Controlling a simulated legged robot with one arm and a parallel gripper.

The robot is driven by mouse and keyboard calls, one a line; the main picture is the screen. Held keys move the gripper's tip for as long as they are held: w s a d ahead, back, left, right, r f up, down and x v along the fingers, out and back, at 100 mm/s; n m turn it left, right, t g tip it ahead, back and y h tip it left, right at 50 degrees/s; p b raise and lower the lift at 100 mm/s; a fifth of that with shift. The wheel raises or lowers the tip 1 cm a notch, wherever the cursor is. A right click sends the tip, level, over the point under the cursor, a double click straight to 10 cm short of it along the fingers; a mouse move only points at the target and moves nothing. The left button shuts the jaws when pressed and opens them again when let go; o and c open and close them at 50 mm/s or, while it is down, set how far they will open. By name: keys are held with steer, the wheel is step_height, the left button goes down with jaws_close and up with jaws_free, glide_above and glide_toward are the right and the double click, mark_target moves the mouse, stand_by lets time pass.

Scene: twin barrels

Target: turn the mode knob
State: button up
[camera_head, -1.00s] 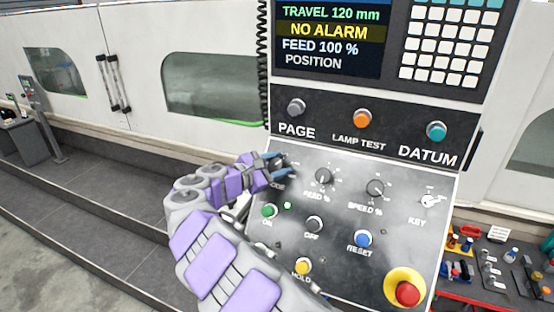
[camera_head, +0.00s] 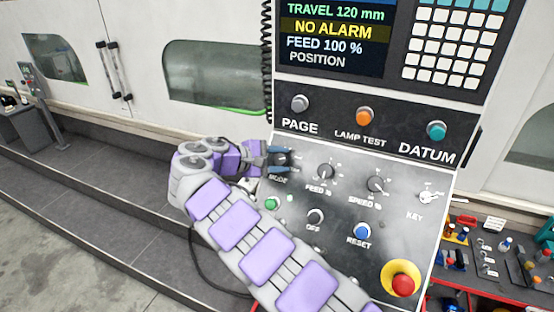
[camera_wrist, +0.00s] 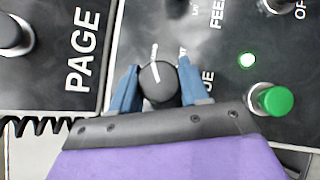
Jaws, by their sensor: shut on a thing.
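The mode knob (camera_wrist: 158,82) is a round black dial with a white pointer line, in the middle of the wrist view. My gripper (camera_wrist: 158,88) has its two blue fingers on either side of the knob, shut on it. In the head view my gripper (camera_head: 281,158) reaches the knob at the upper left of the grey lower panel (camera_head: 330,255). The fingers and wrist hide most of the knob there, and the MODE label is partly covered.
Close by are the feed knob (camera_head: 325,171), speed knob (camera_head: 375,184), green button (camera_head: 271,203) and black OFF button (camera_head: 316,216). The PAGE button (camera_head: 299,103) is above. A red emergency stop (camera_head: 403,285) is at lower right. A tool cart (camera_head: 490,255) stands to the right.

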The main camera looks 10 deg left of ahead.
steer(key=shift+d, duration=0.15)
stand_by(0.7)
steer(key=o, duration=0.7)
steer(key=shift+o, duration=1.4)
steer(key=shift+w+d, duration=0.15)
steer(key=shift+d, duration=0.1)
steer(key=shift+a+r, duration=0.1)
steer(key=shift+a, duration=0.05)
steer(key=shift+s+a, duration=0.2)
steer(key=shift+a, duration=0.05)
steer(key=p+v, duration=0.3)
steer(key=v, duration=1.3)
steer(key=shift+s+a+r, duration=0.15)
steer(key=shift+s+r, duration=0.05)
